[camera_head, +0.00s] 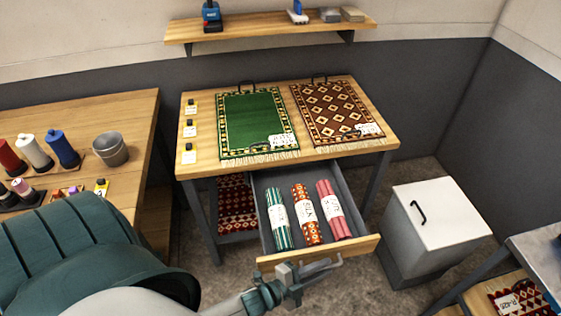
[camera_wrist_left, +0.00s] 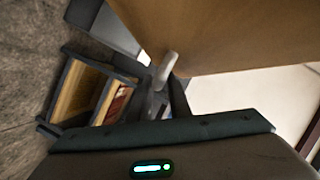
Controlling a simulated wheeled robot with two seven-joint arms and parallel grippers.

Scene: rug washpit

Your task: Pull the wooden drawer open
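The wooden drawer (camera_head: 272,261) under the rug table stands pulled well out, its grey inside showing. Three rolled rugs lie in it: a green striped roll (camera_head: 278,222), an orange-red patterned roll (camera_head: 307,218) and a pink-red roll (camera_head: 334,211). My left gripper (camera_head: 294,280) is at the outside of the drawer's front panel, by a grey bar that looks like the handle. The wrist view shows the wooden panel (camera_wrist_left: 225,35) close above a pale rod end (camera_wrist_left: 166,68). Whether the fingers are closed round the bar is unclear. My right gripper is out of view.
A green rug (camera_head: 250,115) and a brown diamond rug (camera_head: 335,108) lie on the table. A white-topped bin (camera_head: 440,215) stands right of the drawer. A bench with spools and a metal bucket (camera_head: 110,149) is at left. Floor shows between drawer and bin.

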